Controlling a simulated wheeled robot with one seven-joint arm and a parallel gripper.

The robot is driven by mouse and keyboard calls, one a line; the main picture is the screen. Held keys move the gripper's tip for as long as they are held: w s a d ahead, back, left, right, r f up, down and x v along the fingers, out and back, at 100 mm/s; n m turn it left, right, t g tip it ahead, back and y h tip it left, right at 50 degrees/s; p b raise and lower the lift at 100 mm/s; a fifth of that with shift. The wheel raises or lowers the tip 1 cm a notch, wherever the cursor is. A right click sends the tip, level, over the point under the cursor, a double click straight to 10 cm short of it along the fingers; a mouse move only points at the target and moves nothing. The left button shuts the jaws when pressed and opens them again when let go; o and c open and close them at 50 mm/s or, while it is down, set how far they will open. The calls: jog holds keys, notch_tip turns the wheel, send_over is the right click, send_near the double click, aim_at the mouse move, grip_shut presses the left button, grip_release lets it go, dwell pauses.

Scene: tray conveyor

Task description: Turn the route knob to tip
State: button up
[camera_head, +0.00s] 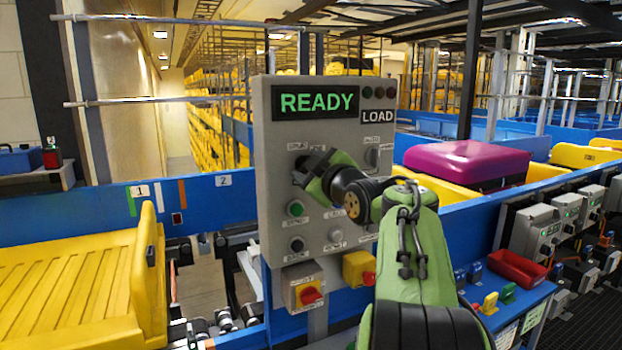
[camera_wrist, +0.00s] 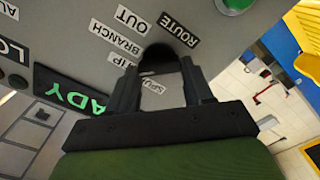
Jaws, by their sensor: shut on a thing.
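The grey control panel (camera_head: 270,125) stands in front of me, with a green READY display (camera_head: 316,101) and a LOAD sign at its top. My gripper (camera_head: 307,172) is at the panel's left side, shut on the dark route knob (camera_wrist: 159,56). In the wrist view my gripper (camera_wrist: 160,76) has one finger on each side of the knob. Labels around the knob read ROUTE, OUT, BRANCH and TIP, with another partly covered label between the fingers. The fingers hide much of the knob, so I cannot tell where it points.
Below the knob are a green button (camera_head: 295,208) and a dark button (camera_head: 296,244). Another knob (camera_head: 372,157) is at the panel's right. Red-and-yellow stop switches sit below. A yellow tray (camera_head: 70,285) is at left; a magenta suitcase (camera_head: 466,164) lies at right.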

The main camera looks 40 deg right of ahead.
jog(key=shift+f+n+b, duration=0.1)
jog(key=shift+n+b, duration=0.2)
jog(key=shift+n, duration=0.2)
jog(key=o, duration=1)
jog(key=shift+o, duration=0.2)
jog(key=b+v, duration=0.1)
jog(key=v, duration=1.4)
jog(key=shift+s+a+b, duration=0.2)
jog(key=shift+s+b, duration=0.1)
jog(key=shift+s, duration=0.05)
